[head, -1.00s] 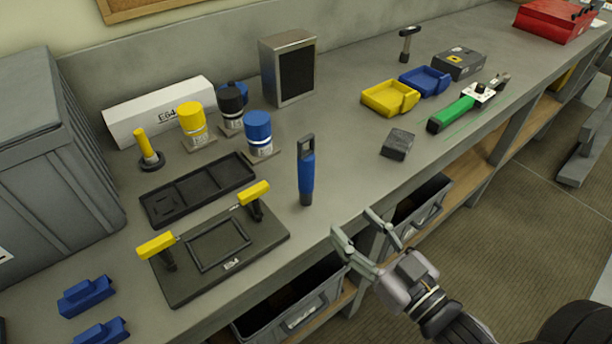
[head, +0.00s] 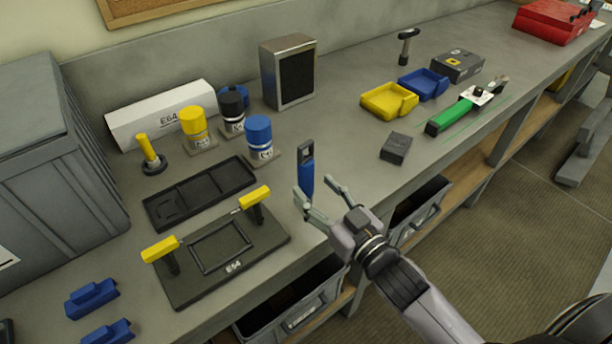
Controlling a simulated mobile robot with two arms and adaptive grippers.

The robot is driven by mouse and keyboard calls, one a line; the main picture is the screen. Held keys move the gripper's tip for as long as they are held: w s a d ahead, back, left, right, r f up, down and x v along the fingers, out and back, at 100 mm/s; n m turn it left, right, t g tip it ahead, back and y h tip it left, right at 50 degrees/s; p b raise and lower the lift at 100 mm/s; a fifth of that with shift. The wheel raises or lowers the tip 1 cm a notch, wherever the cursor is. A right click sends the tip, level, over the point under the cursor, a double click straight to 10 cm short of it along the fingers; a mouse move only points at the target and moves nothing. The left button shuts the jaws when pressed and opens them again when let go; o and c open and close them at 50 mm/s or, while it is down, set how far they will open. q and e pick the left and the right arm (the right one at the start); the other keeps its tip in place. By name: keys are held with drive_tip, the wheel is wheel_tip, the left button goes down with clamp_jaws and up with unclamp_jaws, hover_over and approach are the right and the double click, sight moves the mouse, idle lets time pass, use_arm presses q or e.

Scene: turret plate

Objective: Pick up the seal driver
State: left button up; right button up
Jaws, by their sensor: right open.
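A blue-handled tool (head: 306,170) with a dark, slotted upper end stands near the front edge of the workbench. A yellow-handled tool (head: 149,149) with a round dark disc base stands at the back left. The frames do not show for certain which of the two is the seal driver. My right gripper (head: 317,188) is open and empty. Its fingers point at the blue tool's lower part, one to each side in the picture; I see no grip on it. The blue tool's foot is partly hidden by the gripper. My left gripper is out of view.
A black plate with yellow handles (head: 268,247) and a black tray (head: 170,217) lie left of the gripper. Yellow, black and blue canisters (head: 258,131) stand behind. A dark block (head: 396,146) lies to the right. Bench space between the blue tool and this block is clear.

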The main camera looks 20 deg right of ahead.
sight(310, 184)
drive_tip(key=p+x, duration=0.1)
drive_tip(key=x, duration=0.3)
drive_tip(key=shift+w, duration=0.3)
drive_tip(key=shift+s, duration=0.1)
drive_tip(key=shift+c, duration=0.5)
clamp_jaws()
